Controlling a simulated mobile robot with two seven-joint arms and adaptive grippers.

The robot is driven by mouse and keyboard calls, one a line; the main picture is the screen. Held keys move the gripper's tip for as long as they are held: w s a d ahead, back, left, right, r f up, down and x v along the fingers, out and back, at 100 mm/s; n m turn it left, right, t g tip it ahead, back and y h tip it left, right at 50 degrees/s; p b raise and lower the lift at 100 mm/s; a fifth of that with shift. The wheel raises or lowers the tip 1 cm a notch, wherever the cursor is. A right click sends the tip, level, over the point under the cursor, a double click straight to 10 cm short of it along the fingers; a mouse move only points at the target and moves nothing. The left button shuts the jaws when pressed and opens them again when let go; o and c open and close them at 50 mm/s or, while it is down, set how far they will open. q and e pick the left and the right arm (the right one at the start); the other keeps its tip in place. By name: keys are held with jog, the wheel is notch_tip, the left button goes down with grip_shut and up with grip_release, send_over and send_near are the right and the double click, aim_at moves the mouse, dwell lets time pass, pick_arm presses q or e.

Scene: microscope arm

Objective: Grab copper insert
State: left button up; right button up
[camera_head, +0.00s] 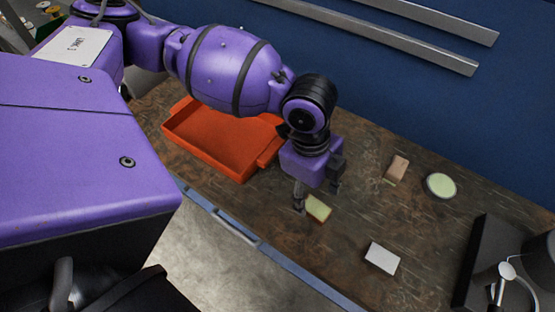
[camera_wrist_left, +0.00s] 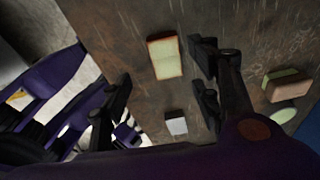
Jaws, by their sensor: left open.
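A tan-brown block (camera_head: 397,168) lies at the back right of the table in the head view; by colour it fits the copper insert best. A pinkish block at the right of the left wrist view (camera_wrist_left: 289,89) seems to be the same one. A block with a pale yellow top and reddish sides (camera_head: 318,208) lies just below my left gripper (camera_head: 317,195); it also shows in the left wrist view (camera_wrist_left: 164,58). My left gripper is open above it, its fingers spread and empty. My right gripper is not in view.
A white block (camera_head: 382,258) lies at the front right. A pale green round piece (camera_head: 440,186) lies right of the tan block. An orange tray (camera_head: 215,140) stands behind and left of my gripper. A dark microscope-like device (camera_head: 490,265) stands at the right edge.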

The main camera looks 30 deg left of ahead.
aim_at(317, 208)
pick_arm(q)
jog(key=f, duration=0.3)
jog(key=d+f, duration=0.1)
jog(key=f, duration=0.1)
jog(key=shift+w+f, duration=0.1)
jog(key=shift+w, duration=0.3)
jog(key=shift+s+d+f, duration=0.1)
jog(key=shift+f, duration=0.3)
jog(key=shift+r, duration=0.1)
grip_shut()
